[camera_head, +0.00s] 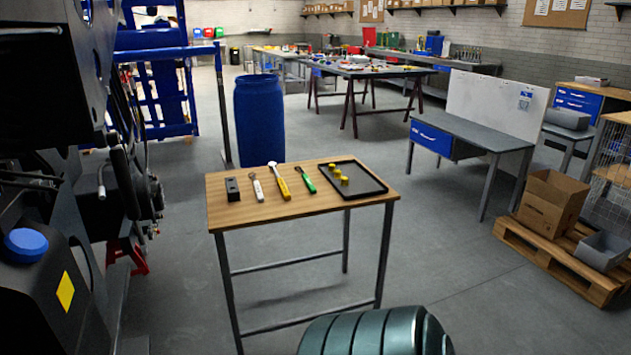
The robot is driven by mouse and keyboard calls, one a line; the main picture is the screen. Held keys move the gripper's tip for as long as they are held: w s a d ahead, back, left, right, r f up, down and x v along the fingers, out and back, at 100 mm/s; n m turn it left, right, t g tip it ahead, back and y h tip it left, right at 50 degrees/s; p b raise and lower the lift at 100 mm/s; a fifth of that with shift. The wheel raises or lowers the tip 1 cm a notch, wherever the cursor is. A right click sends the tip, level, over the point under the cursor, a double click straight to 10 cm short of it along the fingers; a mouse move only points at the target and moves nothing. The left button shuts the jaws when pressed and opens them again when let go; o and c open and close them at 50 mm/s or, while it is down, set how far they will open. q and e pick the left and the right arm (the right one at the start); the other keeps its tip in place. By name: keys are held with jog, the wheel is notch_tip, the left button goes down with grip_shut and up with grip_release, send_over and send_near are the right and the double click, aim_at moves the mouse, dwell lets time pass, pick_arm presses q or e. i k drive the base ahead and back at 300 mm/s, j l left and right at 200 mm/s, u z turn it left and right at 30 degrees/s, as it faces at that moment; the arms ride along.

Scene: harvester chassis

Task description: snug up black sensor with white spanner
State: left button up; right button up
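A white spanner (257,188) lies on the small wooden-topped table (290,208), near its left end. A small black block (232,189) lies just left of it; I cannot tell what it is. The dark harvester chassis (50,95) fills the left side of the view, with black hoses and fittings (143,195) on its right edge. I cannot pick out the black sensor for certain. Neither of my grippers is in view.
A yellow spanner (279,181), a green-handled tool (306,180) and a black tray (372,185) with yellow pieces share the table. A blue barrel (259,120) stands behind it. A pallet (548,258) with boxes is at right. Floor between is clear.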

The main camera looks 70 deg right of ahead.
aim_at(259, 195)
jog(key=j+z, duration=0.1)
jog(key=z, duration=0.75)
jog(key=j+z, duration=0.1)
jog(key=z, duration=0.3)
jog(key=k+z, duration=0.1)
jog(key=z, duration=0.3)
jog(key=j+z, duration=0.1)
jog(key=z, duration=0.35)
